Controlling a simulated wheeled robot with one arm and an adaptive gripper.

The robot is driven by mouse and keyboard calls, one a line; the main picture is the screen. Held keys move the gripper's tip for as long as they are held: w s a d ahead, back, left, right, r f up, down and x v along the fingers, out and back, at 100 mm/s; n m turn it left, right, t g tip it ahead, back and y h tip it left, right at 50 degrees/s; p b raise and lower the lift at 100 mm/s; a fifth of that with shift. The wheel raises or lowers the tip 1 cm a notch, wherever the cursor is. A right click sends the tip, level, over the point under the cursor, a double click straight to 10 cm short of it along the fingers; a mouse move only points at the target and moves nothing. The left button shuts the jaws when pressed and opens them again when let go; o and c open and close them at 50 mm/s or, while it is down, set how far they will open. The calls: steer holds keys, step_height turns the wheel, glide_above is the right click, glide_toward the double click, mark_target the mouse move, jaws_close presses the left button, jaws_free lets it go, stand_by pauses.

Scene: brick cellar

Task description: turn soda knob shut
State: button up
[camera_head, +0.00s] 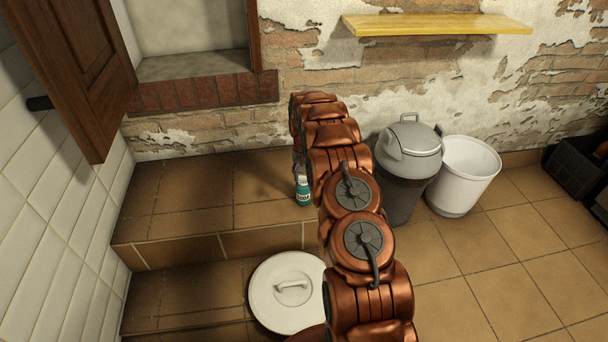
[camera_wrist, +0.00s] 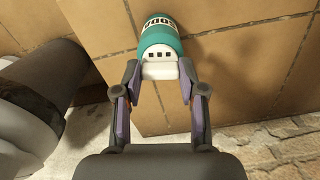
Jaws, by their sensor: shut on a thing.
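The soda container (camera_head: 303,193) is a small teal body with a pale label, standing on the tiled step. My arm hides part of it in the head view. In the wrist view its teal body (camera_wrist: 158,38) is at the top, lettering partly seen. Its white knob (camera_wrist: 160,71) has a row of dark square marks and points towards me. My gripper (camera_wrist: 159,74) is shut on the white knob, with one finger on each side. In the head view my arm covers most of the gripper.
A white round lid (camera_head: 287,302) with a handle lies on the lower step at the front. A grey lidded bin (camera_head: 409,160) and a white bucket (camera_head: 464,172) stand right of my arm. A yellow shelf (camera_head: 437,24) is on the wall. Open floor lies to the right.

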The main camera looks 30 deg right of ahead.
mark_target(303, 176)
steer(key=o, duration=1.2)
steer(key=shift+c, duration=0.2)
steer(key=shift+r, duration=0.1)
step_height(303, 176, up, 12)
